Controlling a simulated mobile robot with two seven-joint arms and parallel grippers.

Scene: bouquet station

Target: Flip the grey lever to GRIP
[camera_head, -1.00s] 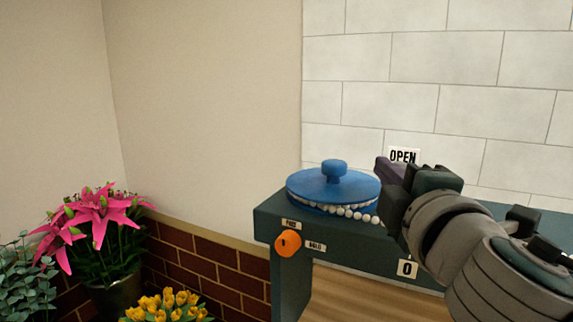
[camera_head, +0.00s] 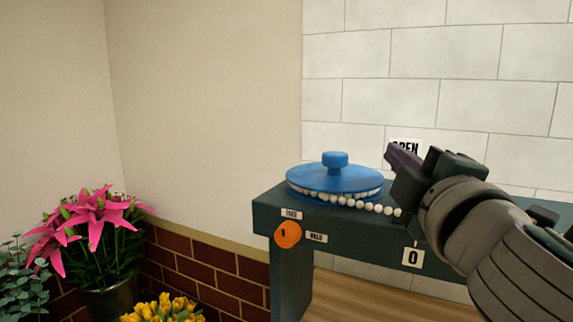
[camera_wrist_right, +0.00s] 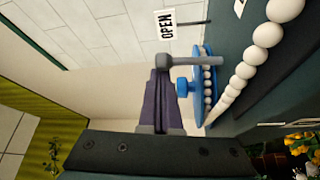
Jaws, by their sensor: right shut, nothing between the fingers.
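The grey lever (camera_wrist_right: 195,61) shows in the right wrist view as a grey bar with a rounded end, just beyond my fingertips. Whether they touch it I cannot tell. In the head view the lever is hidden behind my right gripper (camera_head: 391,154). The gripper's purple fingers are shut and empty, and they also show in the right wrist view (camera_wrist_right: 160,75). An OPEN sign (camera_head: 405,146) stands behind the fingertips, partly covered; it is clear in the wrist view (camera_wrist_right: 167,24). No GRIP label is readable. My left gripper is not in view.
A dark green bench (camera_head: 345,225) carries a blue knobbed disc (camera_head: 334,178) and a row of white beads (camera_head: 362,205). Pink lilies (camera_head: 95,215) and yellow tulips (camera_head: 160,307) stand left.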

